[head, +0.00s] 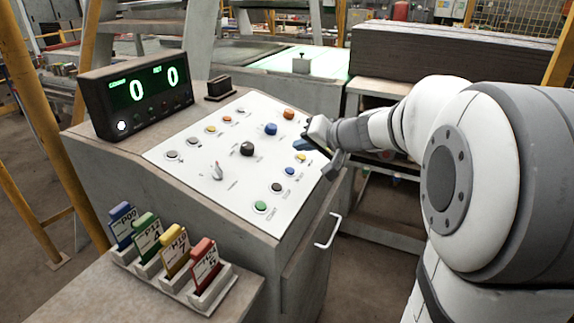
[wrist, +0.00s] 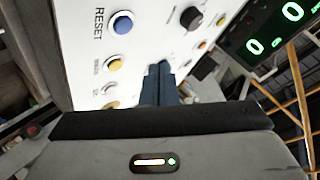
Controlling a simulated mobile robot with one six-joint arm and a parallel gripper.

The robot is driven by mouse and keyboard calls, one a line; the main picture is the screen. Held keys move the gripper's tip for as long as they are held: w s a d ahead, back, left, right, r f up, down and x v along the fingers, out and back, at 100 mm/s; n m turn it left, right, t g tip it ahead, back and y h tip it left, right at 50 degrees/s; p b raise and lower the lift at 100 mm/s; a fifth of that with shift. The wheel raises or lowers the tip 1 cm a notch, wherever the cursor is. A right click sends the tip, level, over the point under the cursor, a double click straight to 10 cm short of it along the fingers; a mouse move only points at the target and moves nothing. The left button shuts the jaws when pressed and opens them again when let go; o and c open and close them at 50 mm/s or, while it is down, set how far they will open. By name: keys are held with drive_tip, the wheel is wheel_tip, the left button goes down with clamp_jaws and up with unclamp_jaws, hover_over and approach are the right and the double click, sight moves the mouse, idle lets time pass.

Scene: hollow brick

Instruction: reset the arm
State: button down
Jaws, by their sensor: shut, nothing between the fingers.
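The control panel (head: 235,160) is a white sloped plate on a grey console. A small blue button (head: 290,171) sits on its right side, between a yellow and a black one. In the wrist view the blue button (wrist: 122,22) has the label RESET beside it. My gripper (head: 303,146) is over the right edge of the panel, just beyond the yellow button (head: 301,157). In the wrist view its dark fingers (wrist: 160,76) are together and empty, pointing at the panel to the right of the buttons. Whether they touch the panel I cannot tell.
A display box (head: 136,97) reads two green zeros. A larger blue button (head: 270,129), an orange button (head: 288,115), a black knob (head: 247,149) and a green button (head: 260,207) are on the panel. Several coloured tagged holders (head: 205,270) stand at the front left.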

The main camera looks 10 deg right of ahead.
drive_tip(key=s+a+f+g, duration=0.1)
drive_tip(key=s, duration=0.1)
drive_tip(key=s+a+n, duration=0.1)
drive_tip(key=s, duration=0.1)
drive_tip(key=s+a+f+g, duration=0.1)
drive_tip(key=s, duration=0.1)
drive_tip(key=shift+s+a+f+g, duration=0.25)
drive_tip(key=shift+a+f+g, duration=0.05)
drive_tip(key=shift+a+f, duration=0.05)
drive_tip(key=s+f+g, duration=0.1)
drive_tip(key=s, duration=0.1)
drive_tip(key=s+a+f+n+h, duration=0.1)
drive_tip(key=s, duration=0.2)
drive_tip(key=s+f+g, duration=0.1)
drive_tip(key=s, duration=0.2)
drive_tip(key=shift+a+f+g+h, duration=0.15)
drive_tip(key=shift+a+g+h, duration=0.15)
drive_tip(key=shift+h, duration=0.1)
drive_tip(key=s+d+f+g+h, duration=0.1)
drive_tip(key=s+d+f+h, duration=0.1)
drive_tip(key=s, duration=0.4)
drive_tip(key=s+d+f+n+g+h, duration=0.1)
drive_tip(key=s+d+f+h, duration=0.1)
drive_tip(key=s, duration=0.4)
drive_tip(key=shift+s+d+f+n+h, duration=0.3)
drive_tip(key=shift+f+h, duration=0.2)
drive_tip(key=shift+f, duration=0.2)
drive_tip(key=c, duration=2.1)
unclamp_jaws()
